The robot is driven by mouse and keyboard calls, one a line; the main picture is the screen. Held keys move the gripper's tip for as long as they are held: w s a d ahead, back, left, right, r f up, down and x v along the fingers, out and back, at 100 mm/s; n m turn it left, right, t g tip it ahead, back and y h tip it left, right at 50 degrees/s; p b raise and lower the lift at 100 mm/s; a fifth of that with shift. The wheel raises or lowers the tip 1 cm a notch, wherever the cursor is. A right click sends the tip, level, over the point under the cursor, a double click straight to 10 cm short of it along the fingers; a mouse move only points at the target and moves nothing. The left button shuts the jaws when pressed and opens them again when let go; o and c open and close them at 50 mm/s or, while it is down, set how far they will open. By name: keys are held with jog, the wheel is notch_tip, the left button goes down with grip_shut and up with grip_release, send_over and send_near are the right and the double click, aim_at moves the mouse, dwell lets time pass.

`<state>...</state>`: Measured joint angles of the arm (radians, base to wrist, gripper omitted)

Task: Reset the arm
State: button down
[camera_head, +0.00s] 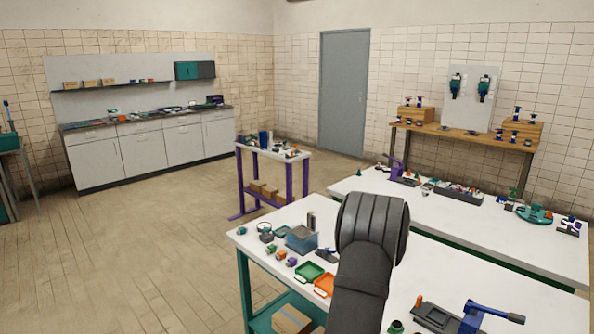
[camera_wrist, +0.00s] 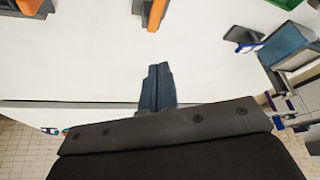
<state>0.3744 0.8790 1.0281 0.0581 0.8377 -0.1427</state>
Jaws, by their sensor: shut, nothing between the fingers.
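My gripper (camera_wrist: 158,72) shows in the wrist view as two dark fingers side by side, shut with nothing between them. The fingers are over a white tabletop (camera_wrist: 80,65), and nothing is touching them. In the head view my dark arm rises in front of the near white table (camera_head: 455,280); the fingers cannot be seen there.
In the head view a blue bin (camera_head: 302,239), a green tray (camera_head: 309,271) and an orange tray (camera_head: 324,284) lie left of my arm. A blue-handled tool (camera_head: 490,314) is to its right. A second white table (camera_head: 400,195) stands behind. Open floor (camera_head: 150,235) lies left.

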jog(key=shift+w+d, duration=1.9)
jog(key=shift+w, duration=0.05)
jog(key=shift+r, duration=0.1)
jog(key=c, duration=0.6)
grip_release()
jog(key=shift+s, duration=0.1)
jog(key=o, duration=0.6)
jog(key=s+d+r+m, duration=0.1)
jog(key=s+d+r, duration=0.4)
jog(key=s+d, duration=0.2)
jog(key=shift+d+r+h, duration=0.2)
jog(key=shift+d+h, duration=0.2)
jog(key=shift+d, duration=0.35)
jog(key=s+d+r+m+g+h, duration=0.15)
jog(key=s+d+r, duration=0.35)
jog(key=s, duration=0.7)
jog(key=s+d+r+m+g, duration=0.15)
jog(key=s+d+r, duration=0.4)
jog(key=s, duration=0.65)
jog(key=s+d+r+m+h, duration=0.15)
jog(key=s+d+r, duration=0.35)
jog(key=s, duration=0.6)
jog(key=s+x, duration=0.1)
jog(key=x, duration=0.8)
jog(key=shift+w+d+f+m+y, duration=0.2)
jog(key=shift+f+m+y, duration=0.1)
jog(key=shift+f+m, duration=0.15)
